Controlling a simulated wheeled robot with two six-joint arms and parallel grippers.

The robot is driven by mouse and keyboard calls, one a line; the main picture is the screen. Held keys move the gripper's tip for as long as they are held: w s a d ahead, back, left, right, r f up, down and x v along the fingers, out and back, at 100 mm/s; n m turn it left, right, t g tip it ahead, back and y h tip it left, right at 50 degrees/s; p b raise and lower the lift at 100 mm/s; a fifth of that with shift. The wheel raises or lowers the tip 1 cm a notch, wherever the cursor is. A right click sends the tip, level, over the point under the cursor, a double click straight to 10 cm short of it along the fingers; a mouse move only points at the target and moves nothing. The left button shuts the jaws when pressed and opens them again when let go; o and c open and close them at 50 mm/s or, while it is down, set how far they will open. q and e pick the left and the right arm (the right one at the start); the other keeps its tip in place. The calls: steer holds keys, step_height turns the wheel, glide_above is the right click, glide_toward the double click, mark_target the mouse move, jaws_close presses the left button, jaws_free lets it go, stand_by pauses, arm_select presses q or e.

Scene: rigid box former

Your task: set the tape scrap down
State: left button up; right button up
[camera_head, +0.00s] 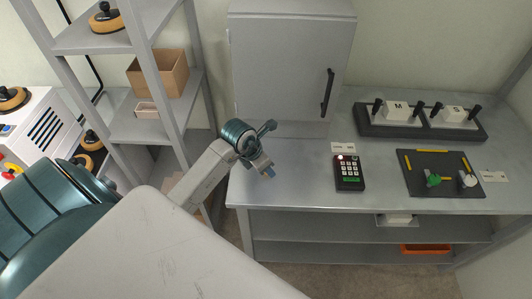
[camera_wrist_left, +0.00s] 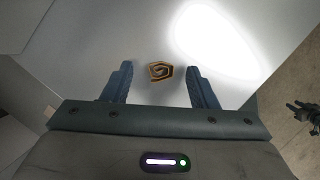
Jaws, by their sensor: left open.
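The tape scrap (camera_wrist_left: 160,71) is a small brown curl in the left wrist view. It appears to lie on the grey bench top (camera_wrist_left: 150,35), between the two blue fingers and apart from both. My left gripper (camera_wrist_left: 160,78) is open. In the head view my left gripper (camera_head: 266,171) is over the front left part of the bench, in front of the grey cabinet (camera_head: 285,70). I cannot make out the scrap in that view.
A dark keypad (camera_head: 349,173) stands right of my left gripper on the bench. Farther right are a black plate (camera_head: 415,186) with green and white knobs and a black rack (camera_head: 375,129) with white blocks. Left is a shelf unit (camera_head: 150,130) with a cardboard box (camera_head: 160,75).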

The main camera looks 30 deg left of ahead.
arm_select(q)
steer(key=shift+w+d+f, duration=0.15)
steer(key=shift+w+f, duration=0.05)
steer(key=shift+f, duration=0.4)
steer(key=c, duration=1)
steer(key=shift+c, duration=0.7)
jaws_close()
steer(key=shift+r, duration=0.2)
steer(key=shift+r+b, duration=0.2)
steer(key=shift+b, duration=0.15)
steer(key=b+v, duration=0.2)
steer(key=shift+r, duration=0.3)
steer(key=s+b, duration=0.1)
steer(key=s, duration=0.3)
steer(key=s+r+b, duration=0.1)
steer(key=s, duration=0.3)
steer(key=s+b, duration=0.2)
steer(key=s, duration=0.3)
steer(key=shift+r, duration=0.15)
steer(key=shift+s+r, duration=0.25)
steer(key=shift+s, duration=0.9)
